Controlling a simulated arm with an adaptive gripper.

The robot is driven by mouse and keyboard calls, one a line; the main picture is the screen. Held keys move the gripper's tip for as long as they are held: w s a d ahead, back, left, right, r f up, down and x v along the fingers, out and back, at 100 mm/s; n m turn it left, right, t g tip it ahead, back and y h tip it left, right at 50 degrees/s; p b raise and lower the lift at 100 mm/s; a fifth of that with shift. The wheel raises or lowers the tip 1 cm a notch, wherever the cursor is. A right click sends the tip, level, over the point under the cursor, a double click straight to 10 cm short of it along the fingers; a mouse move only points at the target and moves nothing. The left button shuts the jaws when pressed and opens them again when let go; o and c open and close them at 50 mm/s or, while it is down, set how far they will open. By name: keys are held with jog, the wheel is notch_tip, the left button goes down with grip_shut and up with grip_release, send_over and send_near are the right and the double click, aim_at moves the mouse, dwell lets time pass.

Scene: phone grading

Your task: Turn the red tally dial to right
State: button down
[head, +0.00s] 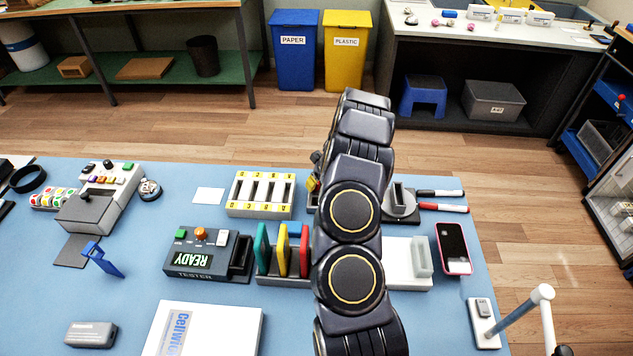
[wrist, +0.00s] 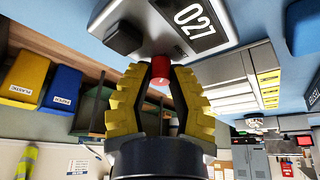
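The red tally dial (wrist: 160,69) is a small red knob on the front of a grey counter box (wrist: 150,32) in the wrist view. The box's dark display (wrist: 194,18) reads 027. My gripper (wrist: 160,76) has yellow ribbed fingers, with one fingertip on each side of the dial, seemingly touching it. No clear gap shows there. Which way the dial points cannot be told.
A labelled slotted rack (head: 233,210) stands left of my arm, with the tester (head: 187,272) and coloured cards (head: 281,250) nearer. The mat's left front is partly clear.

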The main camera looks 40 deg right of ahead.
dwell(0.4)
jog(key=m+h, duration=0.1)
jog(key=m, duration=0.2)
jog(key=m+h, duration=0.1)
jog(key=m, duration=0.2)
jog(key=shift+m+g+h, duration=0.3)
jog(key=shift+g, duration=0.1)
jog(key=m+g+h, duration=0.1)
jog(key=m, duration=0.4)
jog(key=shift+f, duration=0.1)
jog(key=shift+a+m+g, duration=0.1)
jog(key=shift+m+g, duration=0.4)
jog(key=shift+m, duration=0.4)
jog(key=shift+h, duration=0.3)
jog(key=c, duration=0.9)
grip_release()
jog(key=shift+v, duration=4)
